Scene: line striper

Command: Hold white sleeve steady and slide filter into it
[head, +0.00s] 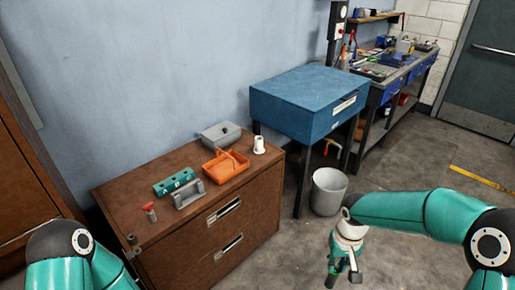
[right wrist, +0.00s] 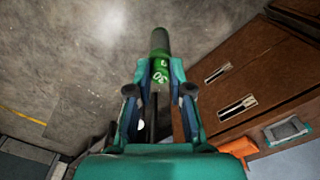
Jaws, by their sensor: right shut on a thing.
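A white sleeve (head: 259,145) stands upright on the right part of the brown cabinet top, beside an orange tray. My right gripper (right wrist: 160,92) is shut on a green cylinder (right wrist: 160,70) with white markings and a dark end, apparently the filter. The cylinder sticks out past the fingertips. In the head view the right gripper (head: 343,268) hangs low over the floor, to the right of the cabinet and apart from the sleeve. My left arm enters at the lower left, but its gripper is not in view.
The cabinet top (head: 130,195) also holds an orange tray (head: 225,166), a grey bin (head: 221,134), a green holed block (head: 174,182), a grey holder (head: 188,194) and a red-topped item (head: 149,211). A blue cabinet (head: 300,100) and a bucket (head: 328,190) stand to the right.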

